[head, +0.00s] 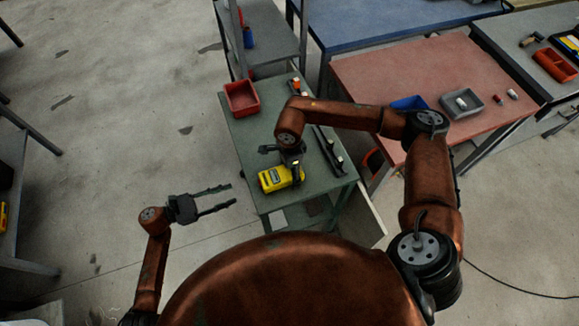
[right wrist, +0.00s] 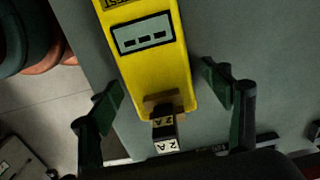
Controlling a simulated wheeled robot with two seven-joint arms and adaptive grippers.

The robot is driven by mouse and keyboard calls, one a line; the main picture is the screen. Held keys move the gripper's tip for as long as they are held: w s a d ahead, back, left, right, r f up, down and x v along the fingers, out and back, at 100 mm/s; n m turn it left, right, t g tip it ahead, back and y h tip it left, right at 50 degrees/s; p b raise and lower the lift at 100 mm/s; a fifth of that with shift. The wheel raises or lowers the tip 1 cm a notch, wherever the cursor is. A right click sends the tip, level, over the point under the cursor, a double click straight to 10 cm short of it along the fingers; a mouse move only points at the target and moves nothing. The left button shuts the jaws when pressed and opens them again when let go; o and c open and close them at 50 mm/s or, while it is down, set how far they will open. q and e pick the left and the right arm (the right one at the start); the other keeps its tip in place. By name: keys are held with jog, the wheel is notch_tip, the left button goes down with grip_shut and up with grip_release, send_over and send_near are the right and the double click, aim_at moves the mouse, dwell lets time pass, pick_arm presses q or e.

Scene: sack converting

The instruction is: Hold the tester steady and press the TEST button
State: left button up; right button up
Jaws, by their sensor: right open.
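The yellow tester (head: 275,179) lies on the green table near its front edge. In the right wrist view the tester (right wrist: 160,65) shows a grey display panel with dark marks and part of a dark-lettered label at the top edge. A small dark block marked "2A" (right wrist: 165,128) sits at its near end. I cannot make out the TEST button. My right gripper (right wrist: 163,88) is open, its fingers on either side of the tester and apart from it; in the head view it (head: 292,158) is over the tester. My left gripper (head: 215,200) is open and empty, left of the table.
A red bin (head: 241,98) stands at the table's far left corner. Dark rail-like strips (head: 328,150) lie along its right side. A reddish table (head: 440,75) with a blue bin (head: 408,103) and a grey tray (head: 462,103) stands to the right.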

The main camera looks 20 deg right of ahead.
jog(key=shift+f, duration=0.2)
jog(key=c, duration=1.5)
pick_arm(q)
grip_shut()
dwell(0.8)
